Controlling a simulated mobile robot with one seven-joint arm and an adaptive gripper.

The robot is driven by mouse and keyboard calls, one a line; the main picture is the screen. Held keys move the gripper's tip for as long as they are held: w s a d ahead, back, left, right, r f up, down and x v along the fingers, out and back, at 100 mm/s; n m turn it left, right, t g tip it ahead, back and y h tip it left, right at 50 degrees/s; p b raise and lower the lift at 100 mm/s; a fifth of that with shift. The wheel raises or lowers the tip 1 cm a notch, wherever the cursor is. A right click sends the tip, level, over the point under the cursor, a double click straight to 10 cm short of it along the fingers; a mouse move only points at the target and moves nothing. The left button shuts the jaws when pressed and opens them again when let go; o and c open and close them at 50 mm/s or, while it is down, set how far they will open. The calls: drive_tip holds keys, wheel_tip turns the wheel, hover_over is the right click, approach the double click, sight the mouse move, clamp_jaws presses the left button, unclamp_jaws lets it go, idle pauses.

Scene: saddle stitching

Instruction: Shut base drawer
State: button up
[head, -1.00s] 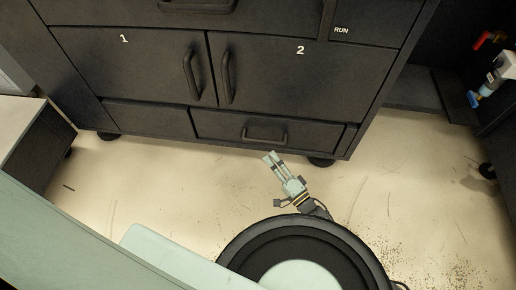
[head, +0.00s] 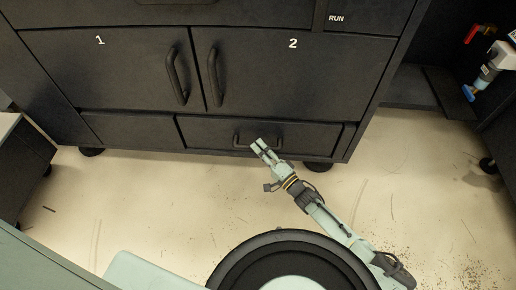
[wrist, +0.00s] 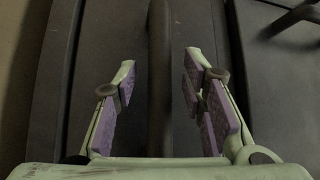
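The base drawer (head: 315,136) is the low dark panel under the door marked 2 in the head view. A narrow dark gap shows along its left edge; I cannot tell how far it stands out. Its bar handle (head: 279,138) is partly hidden by my gripper (head: 259,147), which points up at it from the front. In the wrist view the handle (wrist: 160,60) runs upright between my gripper's two spread fingers, with space on both sides. My gripper is open and holds nothing.
Doors 1 (head: 110,75) and 2 (head: 300,75) with upright handles are above the drawer. A cabinet foot (head: 318,167) stands below its right end. The pale floor (head: 160,200) in front is clear. A dark unit (head: 22,165) stands at the left.

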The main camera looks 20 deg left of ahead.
drive_tip(key=shift+w+a, duration=0.25)
drive_tip(key=shift+a, duration=0.3)
clamp_jaws()
idle(0.5)
